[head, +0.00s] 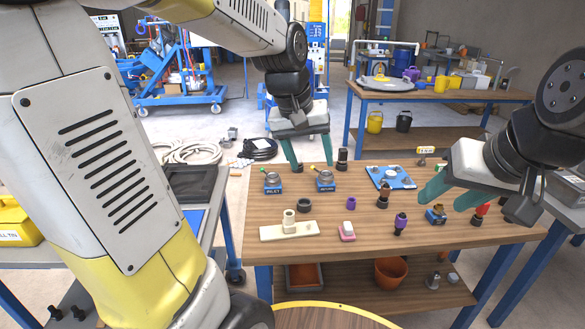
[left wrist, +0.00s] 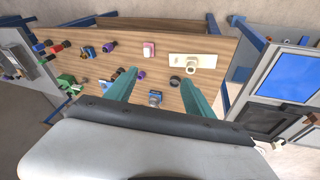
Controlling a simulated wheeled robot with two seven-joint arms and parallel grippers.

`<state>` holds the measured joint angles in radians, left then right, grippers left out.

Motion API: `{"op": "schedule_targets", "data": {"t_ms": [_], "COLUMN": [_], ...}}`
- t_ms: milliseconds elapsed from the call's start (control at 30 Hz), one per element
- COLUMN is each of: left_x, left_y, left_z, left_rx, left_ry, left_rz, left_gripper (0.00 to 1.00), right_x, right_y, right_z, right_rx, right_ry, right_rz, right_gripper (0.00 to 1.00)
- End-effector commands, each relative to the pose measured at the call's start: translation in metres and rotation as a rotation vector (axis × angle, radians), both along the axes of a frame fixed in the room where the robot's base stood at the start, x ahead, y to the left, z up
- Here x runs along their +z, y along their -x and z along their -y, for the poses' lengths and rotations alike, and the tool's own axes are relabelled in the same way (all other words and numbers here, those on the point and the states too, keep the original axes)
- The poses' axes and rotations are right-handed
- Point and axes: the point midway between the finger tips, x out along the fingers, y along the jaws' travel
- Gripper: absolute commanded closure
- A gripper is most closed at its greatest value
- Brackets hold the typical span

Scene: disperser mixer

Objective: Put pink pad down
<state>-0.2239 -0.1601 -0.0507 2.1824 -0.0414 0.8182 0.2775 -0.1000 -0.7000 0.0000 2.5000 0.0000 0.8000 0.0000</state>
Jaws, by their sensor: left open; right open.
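The pink pad (head: 347,231) is a small pink and white block resting on the wooden tabletop (head: 300,245) near its front edge, just right of a cream plate with a ring-shaped post (head: 290,229). It also shows in the left wrist view (left wrist: 149,49), lying flat and clear of both grippers. My left gripper (head: 310,163) is open and empty above the back part of the table, behind the pad. Its two teal fingers are spread in the left wrist view (left wrist: 170,85). My right gripper (head: 448,194) is open and empty over the table's right side.
Two blue-based fittings (head: 273,182) (head: 325,182) stand under my left gripper. A dark ring (head: 304,205), a purple cap (head: 351,203) and a purple-topped part (head: 400,223) stand around the pad. A blue plate (head: 391,178) lies at the back. Bare wood shows in front of the pad.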

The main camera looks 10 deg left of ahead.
Motion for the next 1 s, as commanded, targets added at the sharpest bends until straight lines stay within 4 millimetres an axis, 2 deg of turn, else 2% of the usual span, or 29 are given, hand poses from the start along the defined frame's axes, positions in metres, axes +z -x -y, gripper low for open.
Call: {"op": "schedule_targets", "data": {"t_ms": [33,200,300,400,567,1000], "left_x": [0.011,0.026,0.027,0.026,0.025,0.025], "left_y": [0.019,0.077,0.101,0.116,0.125,0.125], "left_z": [-0.009,-0.027,-0.033,-0.036,-0.037,-0.037], "left_rx": [-0.012,-0.071,-0.097,-0.114,-0.125,-0.125], "left_ry": [0.003,-0.012,-0.027,-0.041,-0.050,-0.050], "left_rz": [0.043,0.160,0.213,0.248,0.269,0.269], "left_gripper": [0.38,0.38,0.38,0.38,0.38,0.38], "right_x": [0.000,0.000,0.000,0.000,0.000,0.000], "right_y": [0.000,0.000,0.000,0.000,0.000,0.000], "right_z": [0.000,0.000,0.000,0.000,0.000,0.000], "right_rx": [0.000,0.000,0.000,0.000,0.000,0.000], "right_ry": [0.000,0.000,0.000,0.000,0.000,0.000], "right_rz": [0.000,0.000,0.000,0.000,0.000,0.000], "right_gripper": [0.52,0.52,0.52,0.52,0.52,0.52]}}
